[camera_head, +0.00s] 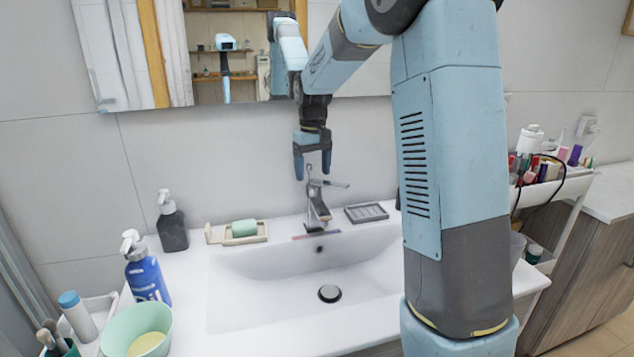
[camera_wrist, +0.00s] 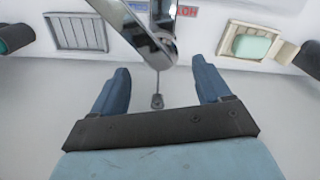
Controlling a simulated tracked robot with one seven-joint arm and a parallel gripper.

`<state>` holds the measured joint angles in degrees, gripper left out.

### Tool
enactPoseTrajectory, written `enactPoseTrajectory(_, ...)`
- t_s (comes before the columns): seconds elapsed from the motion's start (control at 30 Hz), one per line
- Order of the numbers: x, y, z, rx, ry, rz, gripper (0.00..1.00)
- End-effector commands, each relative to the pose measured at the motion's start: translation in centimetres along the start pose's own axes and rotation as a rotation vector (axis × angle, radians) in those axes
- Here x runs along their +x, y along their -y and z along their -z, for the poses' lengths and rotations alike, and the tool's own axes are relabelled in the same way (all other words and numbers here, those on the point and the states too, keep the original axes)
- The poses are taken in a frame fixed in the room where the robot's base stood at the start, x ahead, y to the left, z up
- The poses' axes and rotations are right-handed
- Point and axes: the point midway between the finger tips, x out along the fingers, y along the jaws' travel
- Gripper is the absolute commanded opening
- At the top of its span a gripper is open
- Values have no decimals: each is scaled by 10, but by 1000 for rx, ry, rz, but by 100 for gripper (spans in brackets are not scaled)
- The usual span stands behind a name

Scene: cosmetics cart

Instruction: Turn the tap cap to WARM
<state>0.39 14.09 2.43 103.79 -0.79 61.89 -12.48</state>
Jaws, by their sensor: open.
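The chrome tap (camera_head: 319,208) stands at the back middle of the sink. Its flat lever cap points to the right and a little forward in the head view. In the wrist view the cap (camera_wrist: 146,33) slants toward the upper left. A blue mark (camera_wrist: 138,5) and a red mark (camera_wrist: 187,10) show on either side of the tap; the cap's arm lies toward the blue side. My gripper (camera_head: 312,176) points down just above the tap, open and empty. In the wrist view its two fingers (camera_wrist: 160,72) stand apart on either side of the cap's rear end, without visible contact.
A thin rod with a knob (camera_wrist: 157,101) rises behind the tap. A green soap (camera_head: 244,228) on its dish lies left of the tap, a grey rack (camera_head: 366,212) right. A dark dispenser (camera_head: 172,224) and blue bottle (camera_head: 146,276) stand at the left. The basin is empty.

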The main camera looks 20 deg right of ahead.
Motion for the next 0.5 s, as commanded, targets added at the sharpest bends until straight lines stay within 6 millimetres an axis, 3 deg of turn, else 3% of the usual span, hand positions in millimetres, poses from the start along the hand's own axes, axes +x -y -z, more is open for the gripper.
enactPoseTrajectory(0.2,29,2,0,-3,1,0,77)
enactPoseTrajectory(0.5,42,4,0,-5,0,0,77)
